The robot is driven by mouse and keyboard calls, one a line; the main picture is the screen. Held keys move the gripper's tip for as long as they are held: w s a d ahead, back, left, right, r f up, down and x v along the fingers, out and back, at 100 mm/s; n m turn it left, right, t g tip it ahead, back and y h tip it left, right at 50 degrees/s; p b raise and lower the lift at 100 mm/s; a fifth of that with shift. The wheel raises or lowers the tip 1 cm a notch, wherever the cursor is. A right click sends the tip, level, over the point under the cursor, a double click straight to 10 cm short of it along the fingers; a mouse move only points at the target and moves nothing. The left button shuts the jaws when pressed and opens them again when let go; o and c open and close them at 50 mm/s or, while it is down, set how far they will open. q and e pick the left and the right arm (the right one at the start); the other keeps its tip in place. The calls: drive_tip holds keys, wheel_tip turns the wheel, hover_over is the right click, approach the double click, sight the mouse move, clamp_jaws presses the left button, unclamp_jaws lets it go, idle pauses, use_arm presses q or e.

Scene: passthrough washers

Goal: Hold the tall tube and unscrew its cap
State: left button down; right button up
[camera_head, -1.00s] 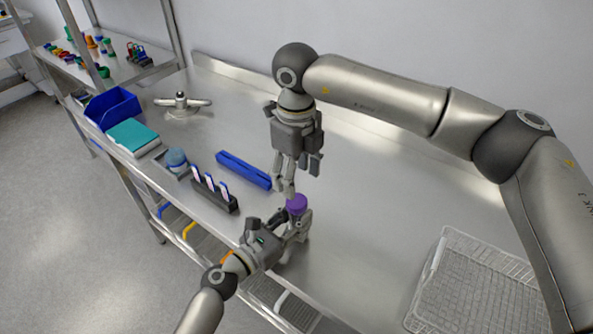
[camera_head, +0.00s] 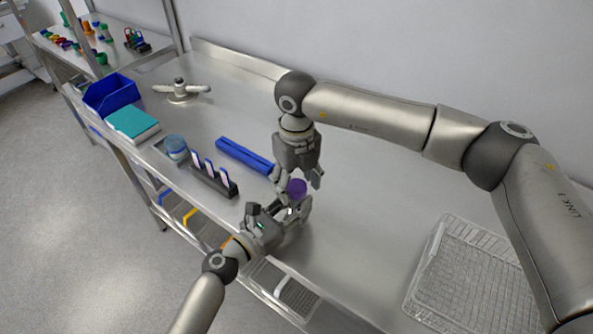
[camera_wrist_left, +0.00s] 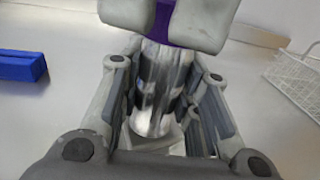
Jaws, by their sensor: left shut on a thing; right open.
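The tall tube (camera_wrist_left: 158,95) looks clear and shiny and stands about upright in the left wrist view. Its purple cap (camera_head: 297,188) is on top and also shows in the left wrist view (camera_wrist_left: 160,22). My left gripper (camera_head: 289,211) is shut on the tube body below the cap; its pads flank the tube in the left wrist view (camera_wrist_left: 165,112). My right gripper (camera_head: 296,182) points down with its open fingers on either side of the cap. I cannot tell whether they touch it. The tube's lower part is hidden in the head view.
A dark rack with white-topped items (camera_head: 212,180), a blue bar (camera_head: 245,156) and a small blue-lidded container (camera_head: 176,148) lie to the left. A wire basket (camera_head: 470,275) stands at the right. The bench (camera_head: 375,195) between is clear.

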drive_tip(key=shift+f, duration=0.25)
drive_tip(key=c, duration=1.1)
drive_tip(key=shift+o, duration=0.2)
drive_tip(key=n, duration=0.4)
drive_tip(key=shift+n, duration=0.4)
drive_tip(key=n, duration=0.4)
drive_tip(key=shift+n, duration=0.4)
drive_tip(key=shift+r, duration=0.2)
drive_tip(key=shift+r, duration=0.95)
